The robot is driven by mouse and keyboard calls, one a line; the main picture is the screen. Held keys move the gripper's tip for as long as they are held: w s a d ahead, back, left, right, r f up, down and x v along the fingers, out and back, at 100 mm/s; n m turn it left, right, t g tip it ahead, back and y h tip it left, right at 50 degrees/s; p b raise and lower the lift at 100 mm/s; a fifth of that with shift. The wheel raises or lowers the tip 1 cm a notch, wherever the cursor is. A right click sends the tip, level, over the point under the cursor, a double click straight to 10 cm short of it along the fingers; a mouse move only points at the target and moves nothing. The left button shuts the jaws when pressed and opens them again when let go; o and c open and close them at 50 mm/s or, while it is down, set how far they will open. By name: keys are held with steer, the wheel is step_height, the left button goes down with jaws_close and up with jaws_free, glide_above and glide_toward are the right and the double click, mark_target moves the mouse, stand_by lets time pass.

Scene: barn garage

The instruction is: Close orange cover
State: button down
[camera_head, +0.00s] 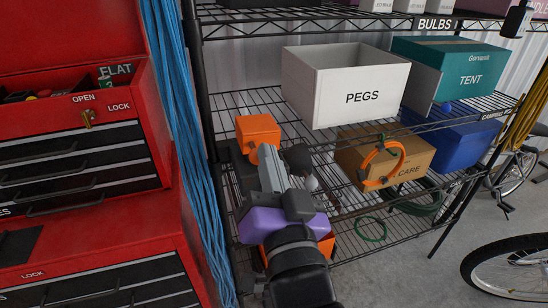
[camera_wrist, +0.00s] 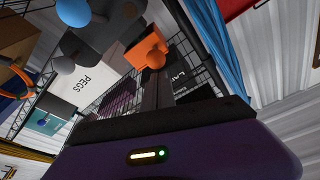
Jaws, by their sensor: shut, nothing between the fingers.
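The orange cover (camera_head: 258,130) is a boxy orange piece with a round orange knob, on the wire shelf at the left, just beyond my gripper. It also shows in the wrist view (camera_wrist: 137,50), with its knob at the lower right corner. My gripper (camera_head: 266,155) is shut and empty. Its tips lie close to the knob in the head view; I cannot tell whether they touch. In the wrist view the dark fingers (camera_wrist: 152,92) point towards the cover. My gripper hides part of the cover's underside and what lies below it.
A white PEGS box (camera_head: 345,85) stands right of the cover. A brown box (camera_head: 405,160) with an orange ring-shaped item, a blue bin (camera_head: 465,145) and a teal TENT box (camera_head: 465,72) are further right. A red tool chest (camera_head: 80,215) and hanging blue ropes (camera_head: 180,120) border the left.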

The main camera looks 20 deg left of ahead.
steer(key=shift+s+a+f, duration=0.15)
steer(key=shift+a+f, duration=0.1)
steer(key=shift+f, duration=0.05)
stand_by(0.5)
steer(key=shift+r, duration=0.1)
